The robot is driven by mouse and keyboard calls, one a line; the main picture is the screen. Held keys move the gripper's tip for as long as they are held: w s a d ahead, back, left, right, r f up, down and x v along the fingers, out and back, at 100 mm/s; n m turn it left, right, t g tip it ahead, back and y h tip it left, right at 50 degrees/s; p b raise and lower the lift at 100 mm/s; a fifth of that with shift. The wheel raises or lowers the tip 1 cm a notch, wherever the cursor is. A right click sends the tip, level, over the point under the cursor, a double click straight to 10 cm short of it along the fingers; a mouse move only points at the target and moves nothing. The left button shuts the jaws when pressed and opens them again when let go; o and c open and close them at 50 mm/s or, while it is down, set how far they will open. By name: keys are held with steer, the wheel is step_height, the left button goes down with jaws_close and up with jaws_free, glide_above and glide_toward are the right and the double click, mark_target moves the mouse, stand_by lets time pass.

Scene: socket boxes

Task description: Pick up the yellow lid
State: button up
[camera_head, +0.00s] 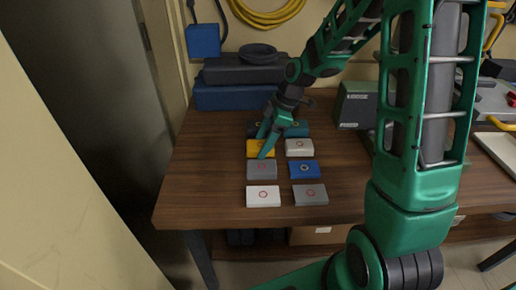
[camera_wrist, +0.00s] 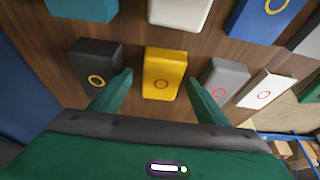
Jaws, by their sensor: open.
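The yellow lid (camera_head: 254,149) is a small yellow block on the wooden table, in the left column of socket boxes, partly hidden by my gripper in the head view. In the wrist view the yellow lid (camera_wrist: 164,74) shows a ring mark on its top and lies centred between my two fingers. My gripper (camera_head: 264,145) reaches down over it in the head view. In the wrist view my gripper (camera_wrist: 160,85) is open, with one finger on each side of the yellow lid and gaps to both. Nothing is held.
A black box (camera_wrist: 95,68) and a grey box (camera_wrist: 224,80) flank the yellow lid closely. White (camera_head: 263,196), grey (camera_head: 310,194), blue (camera_head: 303,169) and light (camera_head: 299,147) boxes stand near it on the table (camera_head: 200,180). Dark and blue cases (camera_head: 235,97) stand behind.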

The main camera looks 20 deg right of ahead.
steer(key=shift+a+f, duration=0.1)
steer(key=shift+f, duration=0.1)
steer(key=c, duration=1.1)
steer(key=shift+r, duration=0.1)
steer(key=shift+c, duration=0.2)
